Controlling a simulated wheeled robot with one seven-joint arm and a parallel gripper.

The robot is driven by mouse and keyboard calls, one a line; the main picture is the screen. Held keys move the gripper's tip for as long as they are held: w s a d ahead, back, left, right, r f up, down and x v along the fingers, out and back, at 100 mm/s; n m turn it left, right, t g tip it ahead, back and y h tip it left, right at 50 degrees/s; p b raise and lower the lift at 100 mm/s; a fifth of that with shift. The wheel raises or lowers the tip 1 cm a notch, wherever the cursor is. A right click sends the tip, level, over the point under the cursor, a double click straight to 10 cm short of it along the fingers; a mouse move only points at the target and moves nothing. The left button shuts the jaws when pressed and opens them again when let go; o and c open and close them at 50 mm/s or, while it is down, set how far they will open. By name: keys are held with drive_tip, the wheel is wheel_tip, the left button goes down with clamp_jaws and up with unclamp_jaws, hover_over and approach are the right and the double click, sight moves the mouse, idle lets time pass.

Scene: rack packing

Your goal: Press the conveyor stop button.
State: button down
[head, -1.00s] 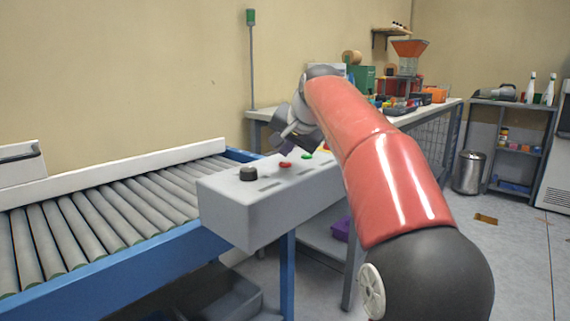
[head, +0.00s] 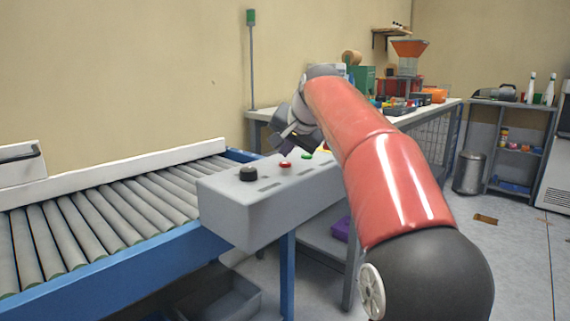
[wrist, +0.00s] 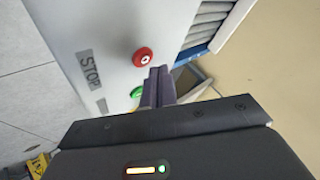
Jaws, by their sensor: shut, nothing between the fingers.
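The red stop button (head: 285,164) sits on top of the grey control box (head: 262,208), between a black knob and a green button. In the wrist view the red button (wrist: 143,57) has a pale mark in its middle and lies beside a label reading STOP (wrist: 89,70). My gripper (head: 285,153) is shut and empty, pointing down just above the red button. In the wrist view its closed fingertips (wrist: 159,72) appear right beside the button's edge; I cannot tell whether they touch it.
The green button (wrist: 136,92) is close to my fingers. The black knob (head: 248,174) is at the box's left end. The roller conveyor (head: 110,212) runs behind the box on the left. A cluttered workbench (head: 440,106) stands behind my arm.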

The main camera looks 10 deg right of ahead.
sight(287, 164)
drive_tip(key=shift+f, duration=0.1)
drive_tip(key=shift+f, duration=0.35)
drive_tip(key=shift+f+b, duration=0.4)
drive_tip(key=shift+b, duration=0.05)
idle(0.9)
drive_tip(key=shift+r, duration=0.15)
drive_tip(key=shift+r+p, duration=0.65)
drive_tip(key=shift+p, duration=0.25)
wheel_tip(287, 164, up, 5)
drive_tip(key=p, duration=0.5)
drive_tip(key=shift+r, duration=0.1)
